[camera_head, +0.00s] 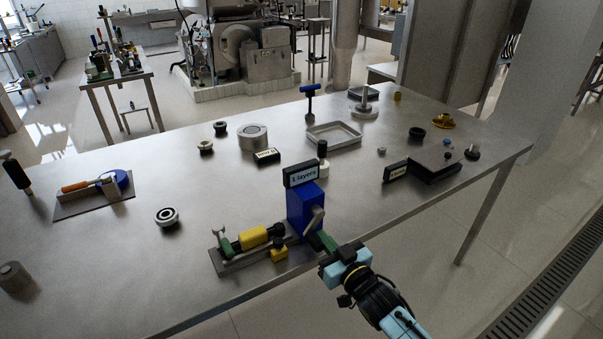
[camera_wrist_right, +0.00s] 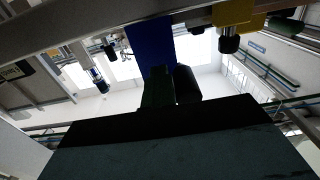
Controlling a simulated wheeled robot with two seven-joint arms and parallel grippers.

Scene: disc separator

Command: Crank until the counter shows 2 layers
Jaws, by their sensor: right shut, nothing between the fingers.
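The crank device stands near the front of the steel table, on a grey base (camera_head: 222,266) with a blue post (camera_head: 298,208). The counter (camera_head: 302,174) on top reads "1 layers". A grey crank arm (camera_head: 317,218) is on the post's right side. My right gripper (camera_head: 324,241) is shut beside the crank, close to its lower end. Whether it touches the crank cannot be told. The wrist view shows the blue post (camera_wrist_right: 150,45) ahead, with a dark rounded cylinder (camera_wrist_right: 186,84) right beside the dark green fingers (camera_wrist_right: 158,88). My left gripper is out of view.
A yellow cylinder (camera_head: 253,237) lies on the device's base, with a small yellow block (camera_head: 279,252) near it. A black and white ring (camera_head: 167,217) lies to the left. A metal tray (camera_head: 334,136) stands behind, and a dark box with a label (camera_head: 397,171) to the right.

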